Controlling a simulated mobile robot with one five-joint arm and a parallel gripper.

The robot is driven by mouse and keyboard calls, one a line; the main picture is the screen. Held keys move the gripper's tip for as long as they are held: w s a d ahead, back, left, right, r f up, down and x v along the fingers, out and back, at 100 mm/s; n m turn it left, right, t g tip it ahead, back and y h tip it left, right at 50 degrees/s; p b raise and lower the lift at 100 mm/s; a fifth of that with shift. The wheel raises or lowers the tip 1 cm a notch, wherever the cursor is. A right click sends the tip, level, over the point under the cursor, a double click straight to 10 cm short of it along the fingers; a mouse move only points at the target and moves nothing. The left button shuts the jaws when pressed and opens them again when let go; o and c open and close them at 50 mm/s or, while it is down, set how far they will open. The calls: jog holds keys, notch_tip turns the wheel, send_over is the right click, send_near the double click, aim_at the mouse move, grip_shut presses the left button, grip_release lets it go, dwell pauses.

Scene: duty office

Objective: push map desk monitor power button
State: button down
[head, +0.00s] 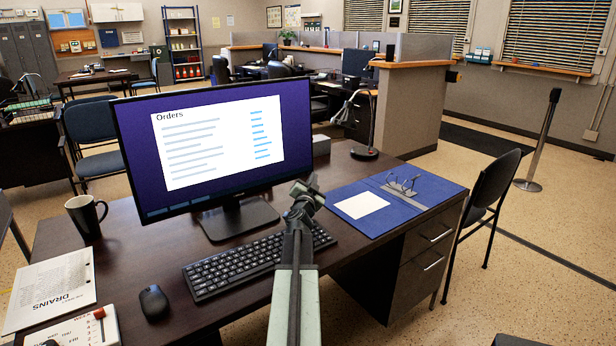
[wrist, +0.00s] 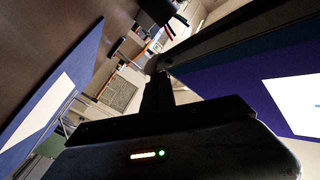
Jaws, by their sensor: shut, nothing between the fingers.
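The map desk monitor (head: 215,138) stands on the dark wooden desk (head: 345,160), its screen lit with an "Orders" page. In the wrist view its dark bezel and purple screen (wrist: 280,75) show at the right, tilted. My gripper (head: 312,182) is shut and empty, just beside the monitor's lower right corner. In the wrist view its narrow tip (wrist: 154,66) is very close to the end of the bezel. I cannot tell whether they touch. I cannot make out the power button in either view.
A keyboard (head: 240,264) lies below the monitor, with a mouse (head: 154,302) and black mug (head: 86,216) to the left. A blue binder (head: 432,188) lies open at the right, also in the wrist view (wrist: 82,70). A desk lamp (head: 364,152) stands behind it.

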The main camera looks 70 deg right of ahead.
jog(key=shift+w+d, duration=0.25)
jog(key=shift+w, duration=0.05)
jog(key=shift+w+d, duration=0.1)
dwell(0.5)
jog(key=shift+s+a, duration=0.35)
jog(key=shift+s, duration=0.15)
jog(key=s+a, duration=0.2)
jog(key=s, duration=0.1)
jog(key=s+a, duration=0.1)
jog(key=s, duration=0.1)
jog(key=shift+a+r, duration=0.1)
jog(key=shift+r, duration=0.15)
jog(key=shift+s, duration=0.1)
dwell(1.3)
